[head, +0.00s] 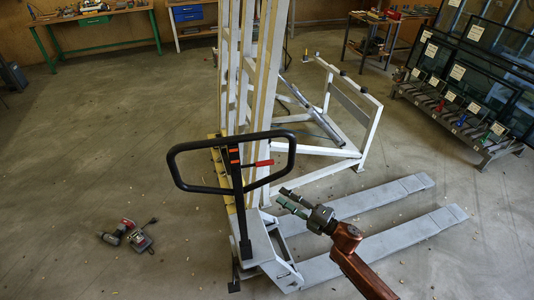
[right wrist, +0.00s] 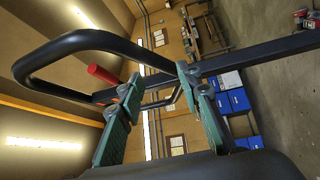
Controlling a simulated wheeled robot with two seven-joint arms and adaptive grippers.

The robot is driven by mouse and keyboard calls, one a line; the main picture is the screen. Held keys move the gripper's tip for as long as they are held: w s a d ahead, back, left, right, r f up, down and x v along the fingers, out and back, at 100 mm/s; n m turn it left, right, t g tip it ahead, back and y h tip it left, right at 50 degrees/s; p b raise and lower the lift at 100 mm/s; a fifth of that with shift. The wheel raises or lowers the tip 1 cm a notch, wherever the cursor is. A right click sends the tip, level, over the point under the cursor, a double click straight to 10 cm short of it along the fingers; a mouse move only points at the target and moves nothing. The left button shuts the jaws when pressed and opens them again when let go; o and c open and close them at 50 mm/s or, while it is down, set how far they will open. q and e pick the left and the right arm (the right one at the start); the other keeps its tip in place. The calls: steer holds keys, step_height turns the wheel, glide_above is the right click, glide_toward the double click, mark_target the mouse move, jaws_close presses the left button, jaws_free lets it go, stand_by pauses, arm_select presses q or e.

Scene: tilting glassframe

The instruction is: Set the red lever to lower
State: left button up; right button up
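The red lever (head: 264,163) sticks out to the right from the post in the middle of the black loop handle (head: 205,145). In the right wrist view the red lever (right wrist: 103,75) shows to the left of the fingers, inside the handle's loop (right wrist: 60,48). My right gripper (head: 284,197) is below and to the right of the lever in the head view, apart from it. In the right wrist view its two green fingers (right wrist: 158,82) stand apart with nothing held between them. My left gripper is in neither view.
The handle belongs to a pale lift with a tall mast (head: 247,70) and two grey forks (head: 390,245). A white tilted frame (head: 350,110) stands behind it. A power drill (head: 117,233) lies on the floor at left. A glass rack (head: 455,125) stands at right.

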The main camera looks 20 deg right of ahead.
mark_target(266, 163)
step_height(266, 163, up, 11)
steer(key=w+n+p, duration=0.2)
steer(key=n+p, duration=0.1)
steer(key=p, duration=0.1)
steer(key=shift+y, duration=0.4)
steer(key=p+x, duration=0.1)
steer(key=x, duration=0.6)
steer(key=shift+w+a, duration=0.3)
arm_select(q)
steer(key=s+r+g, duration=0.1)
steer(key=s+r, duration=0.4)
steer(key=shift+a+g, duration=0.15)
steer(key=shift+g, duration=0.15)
arm_select(e)
jaws_close()
